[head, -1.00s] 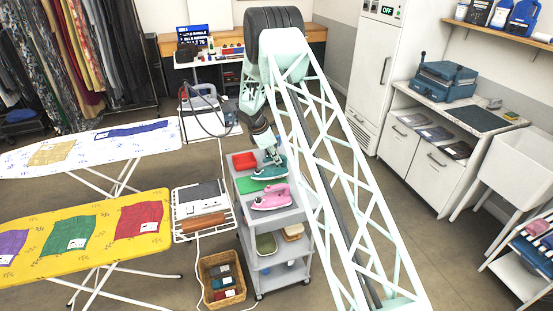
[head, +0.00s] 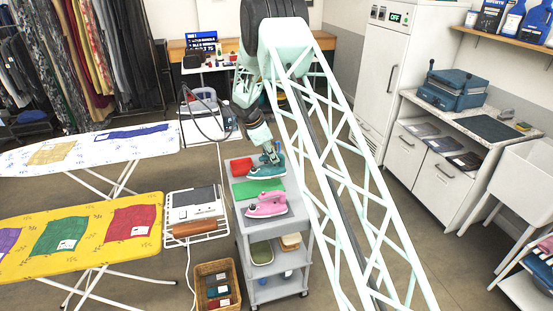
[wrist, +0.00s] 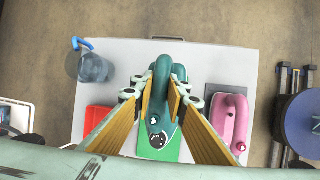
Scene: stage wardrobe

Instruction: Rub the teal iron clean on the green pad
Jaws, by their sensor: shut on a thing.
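The teal iron (head: 267,172) is held by my gripper (head: 270,156) over the top of a grey trolley (head: 262,222). In the wrist view my gripper (wrist: 162,98) has its two fingers closed on either side of the teal iron (wrist: 161,75). The green pad (head: 254,190) lies flat on the trolley top, in front of and partly below the iron. In the wrist view the green pad (wrist: 150,150) shows under one end of the iron, whose other end reaches past it over bare grey top. I cannot tell whether the iron touches the pad.
A pink iron (head: 266,205) stands in front of the pad. A red tray (head: 238,165) is at the trolley's back left. A clear blue container (wrist: 92,66) stands near the trolley's edge. A wire rack with a grey iron station (head: 194,203) is at the left.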

